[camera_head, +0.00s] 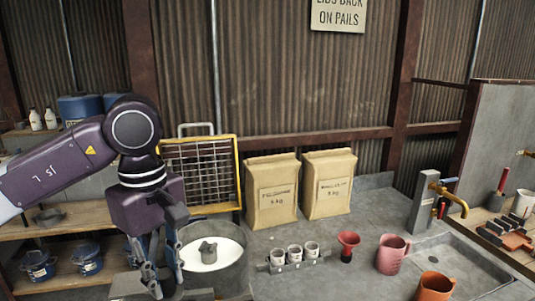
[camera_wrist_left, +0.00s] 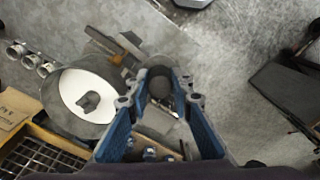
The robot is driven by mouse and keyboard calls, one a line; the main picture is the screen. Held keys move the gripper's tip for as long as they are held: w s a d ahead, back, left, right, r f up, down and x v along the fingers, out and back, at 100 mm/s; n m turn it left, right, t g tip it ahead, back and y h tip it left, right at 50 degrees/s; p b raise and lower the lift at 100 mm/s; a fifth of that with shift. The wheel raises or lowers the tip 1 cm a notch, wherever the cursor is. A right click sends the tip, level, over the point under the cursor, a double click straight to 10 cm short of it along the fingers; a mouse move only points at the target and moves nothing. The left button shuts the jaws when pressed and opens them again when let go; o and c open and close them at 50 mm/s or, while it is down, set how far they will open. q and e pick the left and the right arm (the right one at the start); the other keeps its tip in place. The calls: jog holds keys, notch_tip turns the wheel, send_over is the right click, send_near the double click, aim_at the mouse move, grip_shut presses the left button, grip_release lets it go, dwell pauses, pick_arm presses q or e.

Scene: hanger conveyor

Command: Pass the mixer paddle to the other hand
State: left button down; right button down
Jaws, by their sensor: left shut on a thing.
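My left gripper (camera_head: 160,287) points down at the lower left of the head view, beside a round grey pail (camera_head: 240,275) of white material. In the left wrist view its blue fingers (camera_wrist_left: 160,92) are shut around the dark round end of what looks like the mixer paddle (camera_wrist_left: 160,78). Most of the paddle is hidden behind the fingers, and its lower part is hard to make out. A small grey piece (camera_head: 208,252) sits in the white material; it also shows in the left wrist view (camera_wrist_left: 88,101). My right gripper is in neither view.
A yellow-framed rack (camera_head: 238,165) stands behind the pail. Two paper bags (camera_head: 272,195) stand at the wall.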

pick_arm(q)
jog(key=s+a+f+m+b, duration=0.1)
jog(key=s+f+m+b, duration=0.1)
jog(key=f+m, duration=0.3)
jog(key=s+a+f+m+b, duration=0.1)
jog(key=s+f+m+b, duration=0.1)
jog(key=f+m, duration=0.4)
notch_tip(320, 180, down, 4)
jog(key=shift+f, duration=0.25)
jog(key=shift+s+d, duration=0.1)
jog(key=shift+s, duration=0.05)
